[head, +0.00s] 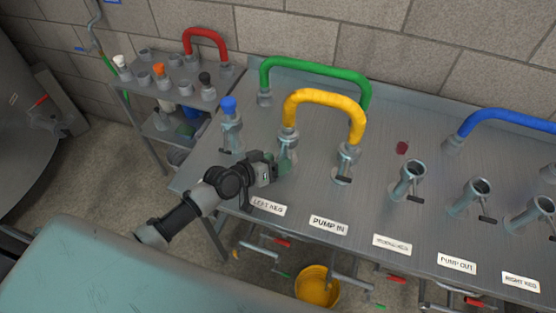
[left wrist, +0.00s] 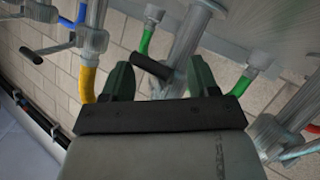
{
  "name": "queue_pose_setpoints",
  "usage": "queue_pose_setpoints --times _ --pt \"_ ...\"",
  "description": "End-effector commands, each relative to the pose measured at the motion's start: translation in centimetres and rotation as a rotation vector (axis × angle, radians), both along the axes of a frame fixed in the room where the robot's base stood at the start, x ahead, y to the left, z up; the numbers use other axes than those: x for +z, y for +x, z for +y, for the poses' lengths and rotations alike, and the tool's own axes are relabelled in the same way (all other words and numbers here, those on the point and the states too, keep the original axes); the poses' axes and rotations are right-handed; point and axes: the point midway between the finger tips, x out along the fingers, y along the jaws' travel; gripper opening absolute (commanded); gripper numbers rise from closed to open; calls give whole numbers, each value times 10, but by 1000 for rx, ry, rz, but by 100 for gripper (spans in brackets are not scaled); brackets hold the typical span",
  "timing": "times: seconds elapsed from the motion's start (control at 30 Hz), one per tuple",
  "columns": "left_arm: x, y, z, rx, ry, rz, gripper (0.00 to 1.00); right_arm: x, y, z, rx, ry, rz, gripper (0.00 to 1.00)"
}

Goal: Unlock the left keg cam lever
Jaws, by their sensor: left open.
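The left keg port (head: 288,146) is a steel upright fitting behind the LEFT KEG label (head: 268,206). One end of the yellow hose (head: 322,96) sits on it, and the other end is on the PUMP IN port (head: 346,165). My left gripper (head: 281,165) is at the left keg port and hides its lower part and its lever in the head view. In the left wrist view, my green fingers (left wrist: 160,80) are open, with a black-gripped cam lever (left wrist: 151,67) and a steel pipe (left wrist: 187,45) in front of the gap. I cannot tell whether they touch. My right gripper is not in view.
A blue-capped fitting (head: 230,122) stands left of the port, close to my arm. The green hose (head: 315,67) arches behind. More ports with black levers stand to the right, and a small red object (head: 402,148) lies behind them. A yellow bucket (head: 317,287) is below the front edge.

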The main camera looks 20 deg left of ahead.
Motion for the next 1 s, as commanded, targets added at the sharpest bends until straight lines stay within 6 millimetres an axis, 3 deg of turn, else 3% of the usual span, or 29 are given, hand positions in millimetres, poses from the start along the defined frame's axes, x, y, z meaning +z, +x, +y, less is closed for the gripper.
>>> queue_pose_setpoints --times 0.4,0.8,1.0 --pt "-3 8 -5 0 0 0 60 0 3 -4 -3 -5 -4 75" --pt "-4 7 -6 -2 1 2 0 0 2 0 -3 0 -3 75" --pt "-5 6 -7 -4 0 9 0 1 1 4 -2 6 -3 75"
